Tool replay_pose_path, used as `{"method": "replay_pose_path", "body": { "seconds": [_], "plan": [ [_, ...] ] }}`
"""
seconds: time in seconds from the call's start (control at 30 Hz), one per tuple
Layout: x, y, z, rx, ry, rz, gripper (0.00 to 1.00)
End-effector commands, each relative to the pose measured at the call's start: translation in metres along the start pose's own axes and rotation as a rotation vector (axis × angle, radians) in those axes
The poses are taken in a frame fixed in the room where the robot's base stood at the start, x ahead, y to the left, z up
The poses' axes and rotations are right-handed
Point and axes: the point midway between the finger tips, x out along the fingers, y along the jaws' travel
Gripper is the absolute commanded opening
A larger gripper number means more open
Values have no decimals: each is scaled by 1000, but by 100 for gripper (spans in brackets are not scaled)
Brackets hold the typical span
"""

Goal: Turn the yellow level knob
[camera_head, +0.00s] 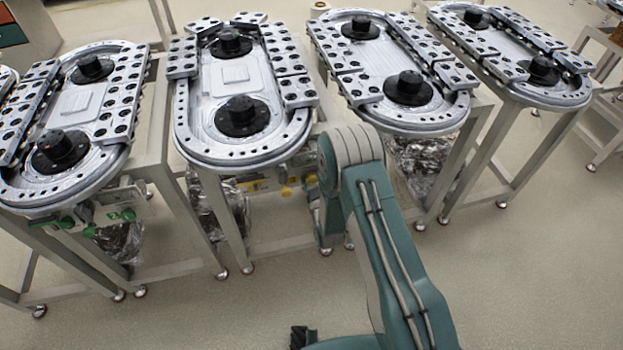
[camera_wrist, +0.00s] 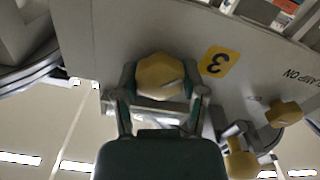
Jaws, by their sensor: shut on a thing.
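In the wrist view, a large yellow knob (camera_wrist: 158,76) with a dark slanted line on its face sits on a grey panel. My gripper (camera_wrist: 162,92) is shut on this knob, with one finger on its left side and one on its right. A yellow label with an upside-down "3" (camera_wrist: 218,62) is just right of the knob. In the head view, yellow knobs (camera_head: 286,191) show under the second ring track from the left, beside my arm. My gripper is hidden behind my arm there.
Two more yellow knobs, one to the right (camera_wrist: 283,113) and one lower (camera_wrist: 241,160), lie close to my gripper's right. Several oval ring tracks (camera_head: 244,157) stand on metal frames. Plastic-wrapped bundles (camera_head: 428,165) hang beneath some. The floor in front is clear.

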Motion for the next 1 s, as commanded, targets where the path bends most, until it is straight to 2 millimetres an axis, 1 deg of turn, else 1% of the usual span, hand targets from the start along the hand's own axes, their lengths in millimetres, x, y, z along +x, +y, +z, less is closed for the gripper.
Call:
{"method": "replay_pose_path", "body": {
  "seconds": [0.33,0.47,0.7,0.73,0.77,0.8,1.0],
  "plan": [
    [1,0,0,215,2,-3,7],
    [1,0,0,243,2,-3,7],
    [1,0,0,243,2,-3,7],
    [1,0,0,243,2,-3,68],
    [1,0,0,242,2,-3,82],
    [1,0,0,242,2,-3,90],
    [0,0,0,242,2,-2,90]
  ]
}}
